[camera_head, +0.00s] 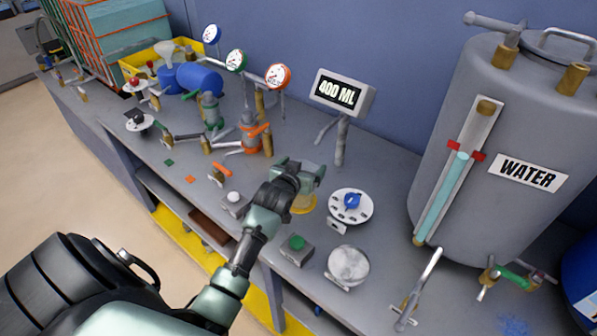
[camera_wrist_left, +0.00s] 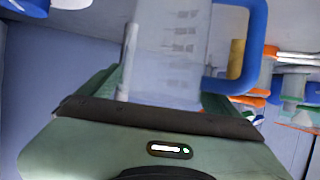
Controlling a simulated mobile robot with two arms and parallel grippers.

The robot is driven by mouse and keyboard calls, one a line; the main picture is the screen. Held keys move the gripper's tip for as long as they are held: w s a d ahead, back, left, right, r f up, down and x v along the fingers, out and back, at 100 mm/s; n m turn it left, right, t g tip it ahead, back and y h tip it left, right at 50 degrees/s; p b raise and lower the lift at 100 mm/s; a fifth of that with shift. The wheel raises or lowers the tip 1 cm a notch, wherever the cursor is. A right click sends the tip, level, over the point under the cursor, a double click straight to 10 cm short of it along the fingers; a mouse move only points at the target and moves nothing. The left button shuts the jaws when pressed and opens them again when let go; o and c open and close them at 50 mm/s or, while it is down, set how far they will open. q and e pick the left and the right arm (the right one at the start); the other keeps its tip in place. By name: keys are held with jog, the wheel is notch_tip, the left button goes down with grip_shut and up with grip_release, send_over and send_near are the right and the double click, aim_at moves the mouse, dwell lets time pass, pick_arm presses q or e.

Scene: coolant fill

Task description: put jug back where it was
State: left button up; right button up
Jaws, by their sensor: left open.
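The jug (camera_wrist_left: 178,45) is clear with grey graduation marks and has a blue handle (camera_wrist_left: 255,50); it fills the upper middle of the left wrist view. My left gripper (camera_head: 305,178) is open, with its green fingers on either side of the jug's near part in the wrist view. I cannot tell whether they touch it. In the head view the jug is hidden or too faint to make out behind the gripper. A yellow round patch (camera_head: 303,205) shows just below the gripper on the bench. My right gripper is not in view.
A display reading 400 ML (camera_head: 341,91) stands behind the gripper. Orange and green valves (camera_head: 252,135) stand to the left.

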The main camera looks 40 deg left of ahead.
pick_arm(q)
jog(key=b+v, duration=0.1)
jog(key=v, duration=1)
jog(key=shift+s, duration=0.4)
